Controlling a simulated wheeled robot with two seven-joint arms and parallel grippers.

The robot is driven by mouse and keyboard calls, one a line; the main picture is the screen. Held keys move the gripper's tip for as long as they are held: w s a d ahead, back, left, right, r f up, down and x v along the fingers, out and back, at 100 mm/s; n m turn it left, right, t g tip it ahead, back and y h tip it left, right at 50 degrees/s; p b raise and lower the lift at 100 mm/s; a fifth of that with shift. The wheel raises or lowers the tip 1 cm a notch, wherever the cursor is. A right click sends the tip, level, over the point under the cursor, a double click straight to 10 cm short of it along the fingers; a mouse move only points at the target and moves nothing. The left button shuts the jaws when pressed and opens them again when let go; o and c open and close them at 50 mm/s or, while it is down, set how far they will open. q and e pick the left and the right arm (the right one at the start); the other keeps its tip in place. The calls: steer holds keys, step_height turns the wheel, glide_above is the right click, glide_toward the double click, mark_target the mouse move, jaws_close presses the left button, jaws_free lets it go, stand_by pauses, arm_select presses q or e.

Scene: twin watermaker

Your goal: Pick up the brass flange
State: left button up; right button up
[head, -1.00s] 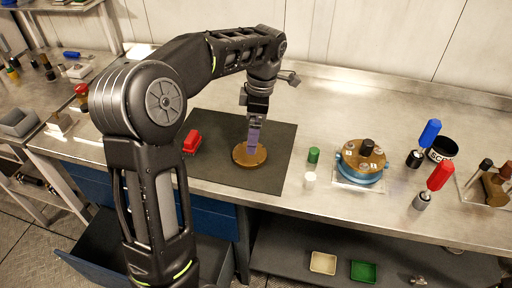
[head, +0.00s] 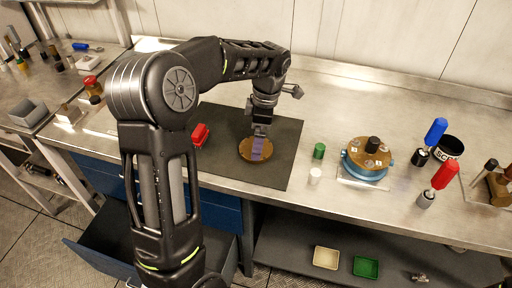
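The brass flange (head: 246,152) is a round, flat disc lying on the dark mat (head: 287,160) at the middle of the bench. The fingers hide part of the disc. My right gripper is not in view.
A red object (head: 200,134) lies on the mat left of the flange. Right of the mat stand a green cylinder (head: 319,151), a white one (head: 315,176) and a blue-and-brass assembly (head: 366,162). Red-handled (head: 445,175) and blue-handled (head: 434,132) tools stand farther right. The bench behind the mat is clear.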

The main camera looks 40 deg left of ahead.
arm_select(q)
steer(key=shift+s+a+f, duration=0.1)
steer(key=shift+a+f, duration=0.1)
steer(key=shift+f, duration=1.35)
steer(key=shift+r, duration=0.1)
steer(key=c, duration=1.8)
steer(key=shift+r, duration=0.1)
steer(key=shift+c, duration=0.2)
step_height(320, 180, up, 10)
steer(key=b, duration=0.1)
